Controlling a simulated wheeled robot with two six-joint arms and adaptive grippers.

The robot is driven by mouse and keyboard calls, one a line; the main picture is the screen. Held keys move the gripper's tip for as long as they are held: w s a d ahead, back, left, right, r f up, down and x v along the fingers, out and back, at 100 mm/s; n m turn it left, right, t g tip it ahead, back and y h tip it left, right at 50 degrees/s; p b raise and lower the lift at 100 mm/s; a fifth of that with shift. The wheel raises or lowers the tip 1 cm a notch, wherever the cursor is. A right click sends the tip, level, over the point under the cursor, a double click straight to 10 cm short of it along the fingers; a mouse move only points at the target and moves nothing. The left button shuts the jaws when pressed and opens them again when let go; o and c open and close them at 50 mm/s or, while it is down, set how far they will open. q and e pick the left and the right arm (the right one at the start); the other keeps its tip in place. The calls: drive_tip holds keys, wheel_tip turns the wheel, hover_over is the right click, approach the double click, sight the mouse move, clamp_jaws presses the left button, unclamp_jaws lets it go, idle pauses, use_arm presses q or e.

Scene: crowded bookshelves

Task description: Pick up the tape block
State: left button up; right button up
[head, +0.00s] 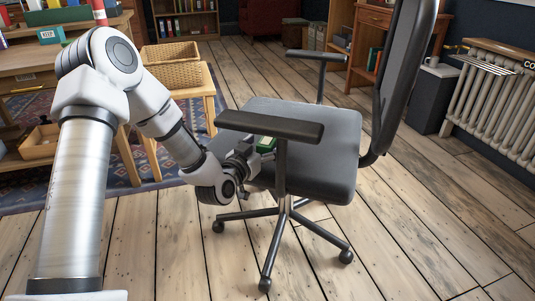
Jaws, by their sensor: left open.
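A small green block (266,144), which looks like the tape block, is on the black seat of the office chair (330,145), partly hidden by the chair's near armrest and my gripper. My left gripper (257,156) is at the seat's left side, right beside the green block, with its jaws open. The fingertips are small and dark here, so I cannot tell whether they touch the block. My right gripper is not in view.
The chair's near armrest (270,125) passes just above the gripper and block. A wicker basket (173,72) sits on a wooden stool to the left. A desk (35,65) stands at far left, a radiator (495,95) at right. The wooden floor in front is clear.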

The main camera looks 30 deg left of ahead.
use_arm(q)
drive_tip(key=c, duration=1.4)
drive_tip(key=shift+o, duration=0.2)
drive_tip(key=shift+r, duration=0.1)
